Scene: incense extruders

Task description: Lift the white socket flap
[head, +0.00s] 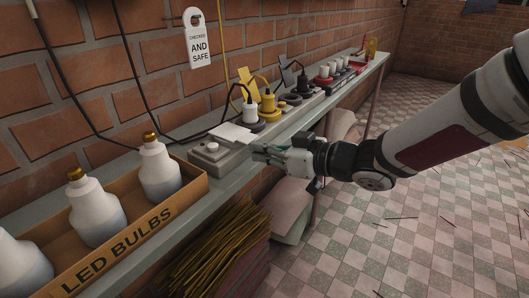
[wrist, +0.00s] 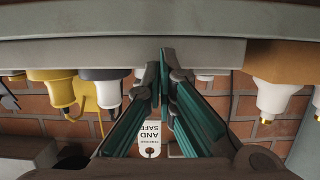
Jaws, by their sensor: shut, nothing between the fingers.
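The white socket flap (head: 231,133) is a thin pale plate on the near end of the long grey socket strip (head: 222,157), just beyond a round white knob (head: 211,147). Its exact angle is hard to tell; it looks nearly flat. My gripper (head: 259,153) is shut and empty at the front side of the strip, a little below and to the right of the flap. In the wrist view, which is upside down, the fingertips (wrist: 166,58) are together against or close to the grey strip front; I cannot tell if they touch. The flap is not clearly visible there.
A cardboard box (head: 135,218) marked LED BULBS holds white bulbs at the near left. A white-and-black plug (head: 249,114) and yellow plug (head: 268,106) stand beyond the flap. Black cables cross the brick wall, where a CHECKED AND SAFE tag (head: 197,38) hangs. Free room lies right of the shelf.

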